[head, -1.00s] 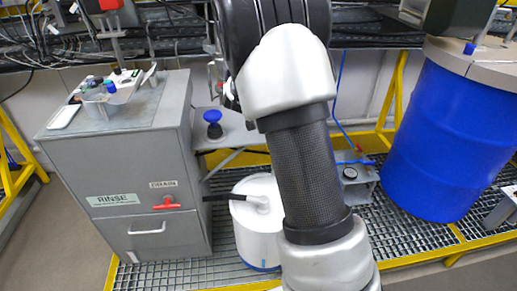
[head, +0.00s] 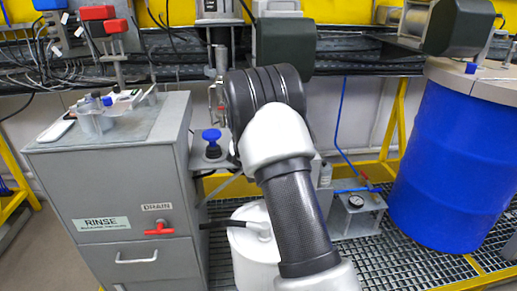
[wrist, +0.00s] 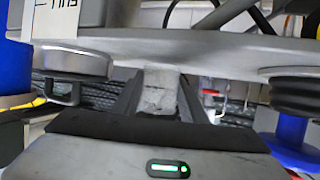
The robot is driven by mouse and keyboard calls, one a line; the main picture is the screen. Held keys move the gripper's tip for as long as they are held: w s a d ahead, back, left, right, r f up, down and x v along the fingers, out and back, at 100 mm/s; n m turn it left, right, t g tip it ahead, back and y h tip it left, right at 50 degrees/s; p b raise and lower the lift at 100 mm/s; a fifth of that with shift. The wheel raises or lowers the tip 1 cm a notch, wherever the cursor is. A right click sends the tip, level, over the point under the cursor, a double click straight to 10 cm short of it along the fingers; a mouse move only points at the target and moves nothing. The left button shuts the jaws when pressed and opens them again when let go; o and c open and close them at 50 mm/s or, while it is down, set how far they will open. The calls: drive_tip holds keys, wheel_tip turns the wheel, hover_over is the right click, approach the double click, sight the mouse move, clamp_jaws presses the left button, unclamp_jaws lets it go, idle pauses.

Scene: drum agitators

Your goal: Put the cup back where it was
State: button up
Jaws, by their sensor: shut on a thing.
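My gripper (wrist: 158,95) shows in the wrist view, its two dark fingers closed on a pale grey, block-like piece (wrist: 158,88). Only a small part of this piece shows, and I cannot tell whether it belongs to the cup. A broad grey plate crosses the view just beyond the fingers. In the head view my own arm hides the gripper and what it holds. A translucent container (head: 95,121) with small items stands on the grey rinse cabinet (head: 110,185) at the left. I cannot make out a separate cup with certainty.
A blue knob (head: 211,136) stands on a small shelf right of the cabinet. A white canister (head: 252,255) is below it on the grating. A large blue drum (head: 455,165) stands at the right. A gauge unit (head: 356,207) sits low between. Cables and motors line the back.

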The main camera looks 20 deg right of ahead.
drive_tip(key=shift+f, duration=0.35)
drive_tip(key=shift+f, duration=0.2)
drive_tip(key=o, duration=1.1)
